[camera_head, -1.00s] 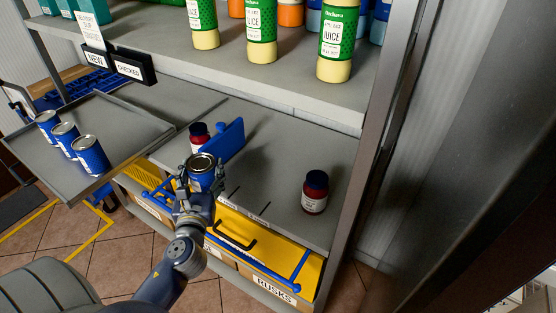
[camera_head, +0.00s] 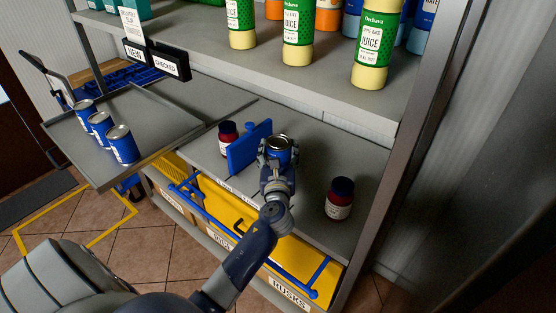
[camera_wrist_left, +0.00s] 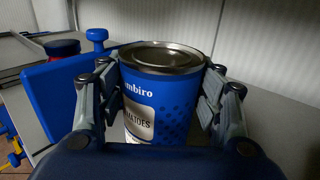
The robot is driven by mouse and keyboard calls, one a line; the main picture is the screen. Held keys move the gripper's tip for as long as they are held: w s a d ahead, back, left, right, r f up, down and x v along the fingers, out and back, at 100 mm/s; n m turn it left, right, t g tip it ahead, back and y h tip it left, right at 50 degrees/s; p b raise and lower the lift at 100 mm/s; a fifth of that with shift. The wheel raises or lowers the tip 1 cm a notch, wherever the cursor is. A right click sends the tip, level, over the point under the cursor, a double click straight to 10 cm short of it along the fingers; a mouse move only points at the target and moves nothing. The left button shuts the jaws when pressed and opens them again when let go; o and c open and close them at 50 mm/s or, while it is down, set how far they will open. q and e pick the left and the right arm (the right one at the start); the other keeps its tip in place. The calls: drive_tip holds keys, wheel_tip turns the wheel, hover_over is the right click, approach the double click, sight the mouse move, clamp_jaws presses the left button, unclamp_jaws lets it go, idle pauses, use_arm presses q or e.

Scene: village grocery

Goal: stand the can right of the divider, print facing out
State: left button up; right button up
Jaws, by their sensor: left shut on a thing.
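A blue can (camera_head: 278,153) with a metal lid is held upright at the lower shelf (camera_head: 313,152), right of the blue divider (camera_head: 241,152). My left gripper (camera_head: 277,158) is shut around it. In the left wrist view the can (camera_wrist_left: 180,95) sits between the two fingers, with part of its white "TOMATOES" print panel turned toward the camera, left of centre. The divider (camera_wrist_left: 62,90) stands apart on its left there. The can's base is hidden, so I cannot tell whether it touches the shelf. My right gripper is not in view.
A dark red jar (camera_head: 340,198) stands on the shelf to the right; another (camera_head: 228,137) stands left of the divider. A grey tray (camera_head: 158,117) holds several blue cans. Juice bottles (camera_head: 298,35) line the shelf above. A metal upright (camera_head: 418,120) bounds the shelf on the right.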

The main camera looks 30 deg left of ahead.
use_arm(q)
wheel_tip(320, 180, down, 3)
drive_tip(key=shift+s+r+b, duration=0.1)
drive_tip(key=shift+r+b, duration=0.05)
drive_tip(key=shift+b, duration=0.3)
drive_tip(key=shift+f, duration=0.2)
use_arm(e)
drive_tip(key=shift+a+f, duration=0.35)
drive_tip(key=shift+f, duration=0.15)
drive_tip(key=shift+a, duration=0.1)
use_arm(q)
drive_tip(key=shift+f, duration=0.1)
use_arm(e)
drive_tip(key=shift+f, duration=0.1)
use_arm(q)
drive_tip(key=o, duration=1.4)
drive_tip(key=shift+f, duration=0.1)
drive_tip(key=shift+o, duration=0.2)
drive_tip(key=shift+s, duration=0.1)
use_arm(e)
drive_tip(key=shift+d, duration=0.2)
